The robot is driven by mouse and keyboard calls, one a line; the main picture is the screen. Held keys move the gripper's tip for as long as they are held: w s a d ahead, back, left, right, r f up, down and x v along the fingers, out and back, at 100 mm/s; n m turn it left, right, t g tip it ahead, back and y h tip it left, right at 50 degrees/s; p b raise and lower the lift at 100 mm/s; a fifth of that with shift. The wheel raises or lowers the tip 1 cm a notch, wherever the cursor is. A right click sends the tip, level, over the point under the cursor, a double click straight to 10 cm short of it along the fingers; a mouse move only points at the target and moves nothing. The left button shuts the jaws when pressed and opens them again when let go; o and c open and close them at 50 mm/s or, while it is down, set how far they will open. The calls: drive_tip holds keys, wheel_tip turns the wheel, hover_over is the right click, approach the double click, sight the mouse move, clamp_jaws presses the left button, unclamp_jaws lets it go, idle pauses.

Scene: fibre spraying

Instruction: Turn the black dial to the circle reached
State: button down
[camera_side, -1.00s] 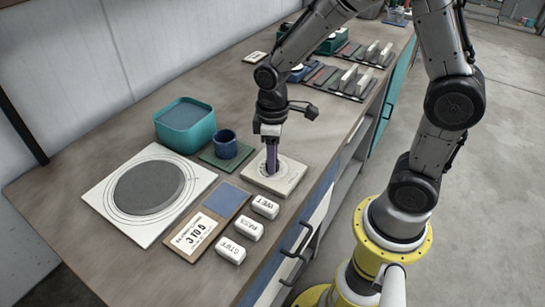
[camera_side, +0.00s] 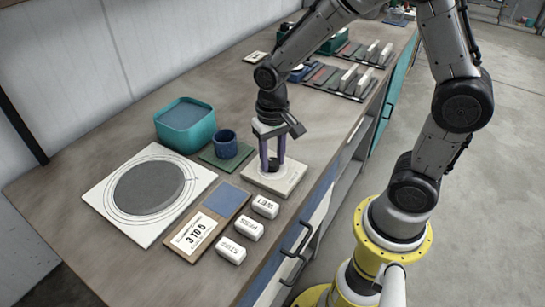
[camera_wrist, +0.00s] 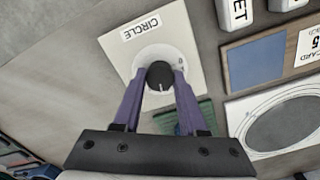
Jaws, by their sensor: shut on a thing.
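The black dial (camera_wrist: 159,73) is a round knob with a white pointer line, on a white plate (camera_wrist: 186,45) labelled CIRCLE. In the wrist view the line points toward the bottom of the picture. My gripper (camera_wrist: 159,79) has its purple fingers on both sides of the dial, shut on it. In the side view my gripper (camera_side: 272,163) reaches down to the plate (camera_side: 291,180), with part of the dial dark between the fingers. A white board (camera_side: 112,199) with thin printed rings carries a dark grey disc (camera_side: 149,187). A wooden card holder (camera_side: 222,211) has a card reading 3 TO 5 (camera_side: 194,233).
White blocks lie beside the card holder, one marked WET (camera_side: 265,207). A blue cup (camera_side: 226,144) on a green mat (camera_side: 211,158) and a teal tub (camera_side: 185,125) stand left of the plate. Racks of tiles (camera_side: 355,80) are farther back.

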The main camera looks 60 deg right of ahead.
sight(272, 161)
drive_tip(key=shift+r+m, duration=0.1)
drive_tip(key=shift+m, duration=0.8)
drive_tip(key=shift+c, duration=2.3)
unclamp_jaws()
wheel_tip(272, 161, up, 14)
